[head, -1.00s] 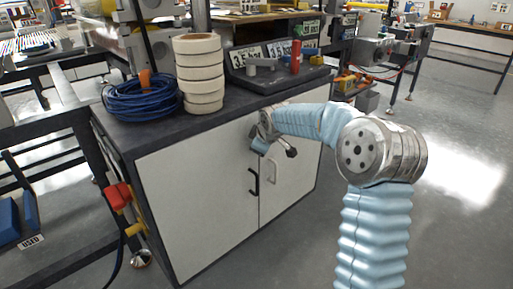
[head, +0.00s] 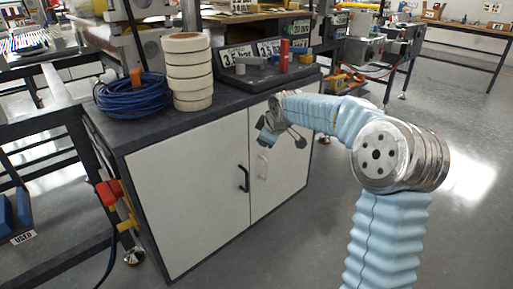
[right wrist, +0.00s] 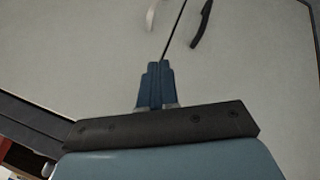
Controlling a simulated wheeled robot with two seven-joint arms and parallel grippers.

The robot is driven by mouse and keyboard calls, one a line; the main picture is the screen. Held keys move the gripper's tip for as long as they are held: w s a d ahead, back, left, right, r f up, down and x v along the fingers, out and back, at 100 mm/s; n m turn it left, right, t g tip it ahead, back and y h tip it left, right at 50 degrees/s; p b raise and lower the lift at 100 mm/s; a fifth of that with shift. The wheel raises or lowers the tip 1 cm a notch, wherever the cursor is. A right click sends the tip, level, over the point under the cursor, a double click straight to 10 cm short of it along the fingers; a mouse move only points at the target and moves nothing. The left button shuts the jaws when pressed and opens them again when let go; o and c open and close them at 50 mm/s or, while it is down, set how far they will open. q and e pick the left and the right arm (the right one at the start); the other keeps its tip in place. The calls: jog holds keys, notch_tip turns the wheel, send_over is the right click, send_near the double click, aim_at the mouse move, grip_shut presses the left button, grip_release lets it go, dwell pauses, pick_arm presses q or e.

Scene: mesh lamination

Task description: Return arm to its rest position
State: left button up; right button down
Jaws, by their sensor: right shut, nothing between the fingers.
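My right arm, in a light blue sleeve, comes in from the lower right of the head view and bends toward the cabinet. My right gripper (head: 267,138) is in front of the upper part of the white cabinet doors, below the dark worktop. In the right wrist view the right gripper (right wrist: 156,66) has its blue fingers together, with nothing between them. Behind them are the pale cabinet front, a black handle (right wrist: 202,24) and a white handle (right wrist: 152,14). My left gripper is in neither view.
The cabinet (head: 190,190) has a dark top bearing a coiled blue cable (head: 133,97), a stack of tape rolls (head: 188,72) and a black tray (head: 262,78) with a red cylinder (head: 284,55). A red connector (head: 108,192) is at its left side. The floor (head: 470,120) at right is clear.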

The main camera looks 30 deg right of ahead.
jog(key=r, duration=0.1)
jog(key=s+d+r, duration=0.2)
jog(key=r, duration=0.1)
jog(key=shift+d, duration=0.25)
